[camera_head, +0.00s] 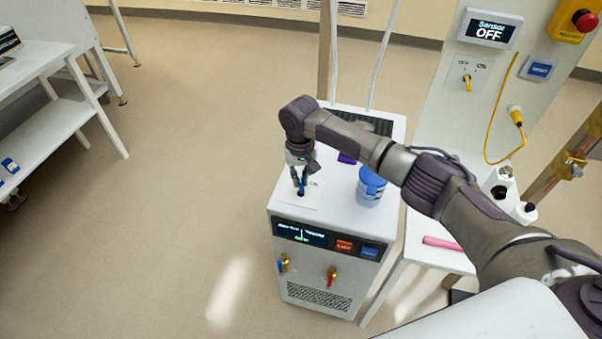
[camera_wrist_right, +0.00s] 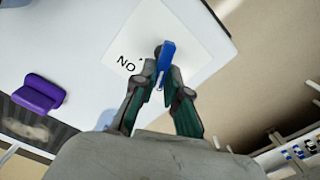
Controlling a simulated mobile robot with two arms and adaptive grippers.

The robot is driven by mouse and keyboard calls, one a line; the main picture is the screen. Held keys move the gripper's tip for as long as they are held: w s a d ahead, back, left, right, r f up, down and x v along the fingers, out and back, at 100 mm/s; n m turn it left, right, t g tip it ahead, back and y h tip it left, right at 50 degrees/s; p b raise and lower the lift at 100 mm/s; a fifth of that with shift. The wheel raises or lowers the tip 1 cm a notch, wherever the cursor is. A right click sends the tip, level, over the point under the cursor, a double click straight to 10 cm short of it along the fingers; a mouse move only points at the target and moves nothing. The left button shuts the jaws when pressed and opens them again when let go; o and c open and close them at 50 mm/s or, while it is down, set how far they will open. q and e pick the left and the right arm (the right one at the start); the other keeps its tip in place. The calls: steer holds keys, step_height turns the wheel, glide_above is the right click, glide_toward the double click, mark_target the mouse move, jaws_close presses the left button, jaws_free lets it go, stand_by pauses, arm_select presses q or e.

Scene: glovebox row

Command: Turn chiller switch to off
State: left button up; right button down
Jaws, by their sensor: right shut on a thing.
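The chiller (camera_head: 330,288) is a white floor unit with a dark display on its front. Its switch is a blue lever (camera_wrist_right: 166,60) on a white label plate (camera_head: 312,196) on the top face. My right gripper (camera_head: 299,186) reaches down onto the switch from above. In the right wrist view its fingers (camera_wrist_right: 166,90) are shut on the blue lever. My left gripper is not in view.
A blue-lidded container (camera_head: 370,188) and a purple item (camera_head: 346,158) are on the chiller's top. A white side table (camera_head: 440,257) with a pink item stands to the right. The wall panel's display (camera_head: 488,29) reads "Sensor OFF".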

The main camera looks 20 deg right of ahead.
mark_target(300, 180)
steer(key=shift+n, duration=0.6)
steer(key=c, duration=1.2)
jaws_free()
steer(key=shift+r, duration=0.3)
step_height(300, 180, up, 12)
steer(key=shift+f, duration=0.25)
